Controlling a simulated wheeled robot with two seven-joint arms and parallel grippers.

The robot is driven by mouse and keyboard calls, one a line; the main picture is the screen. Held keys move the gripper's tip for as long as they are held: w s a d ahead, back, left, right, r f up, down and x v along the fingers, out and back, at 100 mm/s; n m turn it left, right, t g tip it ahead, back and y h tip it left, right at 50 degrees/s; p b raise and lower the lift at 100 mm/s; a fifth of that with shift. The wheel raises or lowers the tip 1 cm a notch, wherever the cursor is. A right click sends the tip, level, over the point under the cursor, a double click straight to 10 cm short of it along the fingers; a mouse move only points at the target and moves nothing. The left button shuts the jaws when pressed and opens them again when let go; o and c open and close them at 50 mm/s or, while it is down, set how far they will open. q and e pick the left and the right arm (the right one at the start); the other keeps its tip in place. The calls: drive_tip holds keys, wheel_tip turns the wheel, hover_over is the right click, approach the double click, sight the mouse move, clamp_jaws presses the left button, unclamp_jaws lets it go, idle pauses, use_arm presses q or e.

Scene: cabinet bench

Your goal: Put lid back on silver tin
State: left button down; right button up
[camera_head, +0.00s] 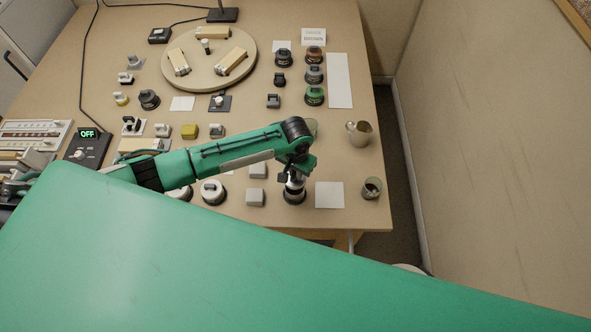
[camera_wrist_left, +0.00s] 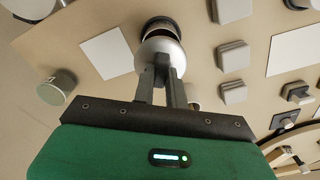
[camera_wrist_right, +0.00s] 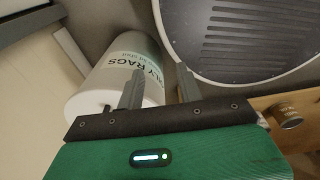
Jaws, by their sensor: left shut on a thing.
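My left gripper (camera_head: 295,178) is over the near right of the bench, pointing down. In the left wrist view its fingers (camera_wrist_left: 162,75) are shut on a silver, rounded piece (camera_wrist_left: 163,48) that looks like a lid. A dark-rimmed round thing (camera_wrist_left: 160,24) shows just beyond it; I cannot tell whether they touch. An open silver-grey tin (camera_head: 372,187) stands to the right at the bench's edge, with dark contents; it also shows in the left wrist view (camera_wrist_left: 57,87). My right gripper (camera_wrist_right: 158,90) is open and empty, seen only in the right wrist view.
A blank white card (camera_head: 329,195) lies between the left gripper and the tin. Grey blocks (camera_head: 256,196) and round lidded pots (camera_head: 213,192) stand to the left. A metal jug (camera_head: 359,133) is behind the tin. A bin marked "RAGS" (camera_wrist_right: 115,70) is near my right gripper.

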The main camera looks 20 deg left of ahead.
use_arm(q)
wheel_tip(320, 180, down, 3)
drive_tip(key=b, duration=0.3)
drive_tip(key=shift+a+f, duration=0.1)
drive_tip(key=shift+f, duration=0.65)
drive_tip(key=shift+f+b, duration=0.3)
drive_tip(key=shift+f, duration=0.05)
drive_tip(key=shift+r, duration=0.1)
drive_tip(key=shift+p, duration=0.5)
drive_tip(key=shift+p, duration=0.4)
